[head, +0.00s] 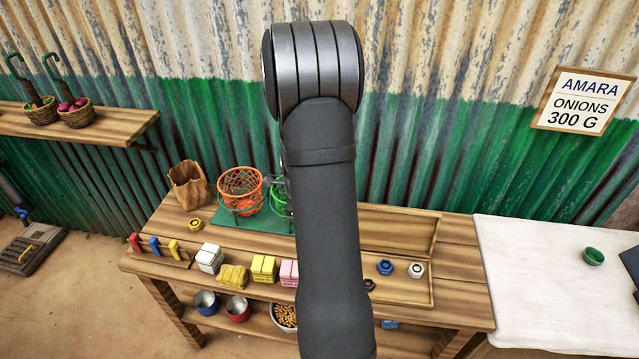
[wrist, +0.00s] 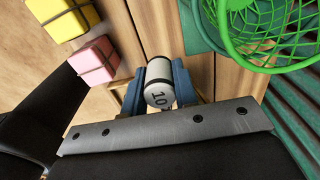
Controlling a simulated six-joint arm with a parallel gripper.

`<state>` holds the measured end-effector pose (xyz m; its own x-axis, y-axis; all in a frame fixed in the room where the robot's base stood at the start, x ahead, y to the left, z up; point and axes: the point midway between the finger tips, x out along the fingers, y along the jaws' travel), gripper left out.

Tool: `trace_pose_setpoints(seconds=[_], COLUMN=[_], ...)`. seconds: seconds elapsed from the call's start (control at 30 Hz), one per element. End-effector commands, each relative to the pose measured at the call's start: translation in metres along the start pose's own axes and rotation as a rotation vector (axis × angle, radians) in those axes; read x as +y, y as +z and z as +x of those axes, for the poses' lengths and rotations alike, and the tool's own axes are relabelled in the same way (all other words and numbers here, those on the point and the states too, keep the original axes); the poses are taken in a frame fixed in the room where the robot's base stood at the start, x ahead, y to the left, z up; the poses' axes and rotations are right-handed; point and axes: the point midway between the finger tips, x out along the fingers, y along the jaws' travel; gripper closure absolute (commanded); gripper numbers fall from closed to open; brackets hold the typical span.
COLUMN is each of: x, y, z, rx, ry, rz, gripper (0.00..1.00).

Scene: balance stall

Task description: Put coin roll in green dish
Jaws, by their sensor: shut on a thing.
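A white cylinder marked "10" with a dark band, which looks like the coin roll (wrist: 157,72), is between the blue fingers of my gripper (wrist: 160,88) in the wrist view. My gripper is shut on it. In the head view my arm hides the gripper and the roll. A green wire basket (wrist: 262,48) is at the upper right of the wrist view, apart from the roll. It also shows partly behind my arm in the head view (head: 277,194).
An orange wire basket (head: 240,186) stands beside the green one on a green mat (head: 252,224). Yellow (head: 263,268) and pink (head: 289,272) blocks line the bench front. A wooden tray (head: 400,246) holds several nuts. The white table (head: 535,290) is mostly clear.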

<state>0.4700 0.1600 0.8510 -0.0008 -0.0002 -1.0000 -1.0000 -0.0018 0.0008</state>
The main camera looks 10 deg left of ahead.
Motion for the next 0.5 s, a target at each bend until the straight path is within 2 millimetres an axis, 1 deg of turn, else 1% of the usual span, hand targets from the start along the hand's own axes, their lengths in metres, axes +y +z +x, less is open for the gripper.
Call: trace_pose_setpoints(seconds=[0.17,0.27,0.37,0.5], x=[-0.004,-0.013,-0.027,-0.05], y=[-0.001,-0.004,-0.009,-0.019], z=[-0.006,-0.011,-0.021,-0.038], rx=[-0.001,-0.001,-0.001,0.0], ry=[-0.003,-0.003,-0.004,-0.004], rz=[-0.022,-0.084,-0.191,-0.377], gripper=[1.0,1.0,1.0,1.0])
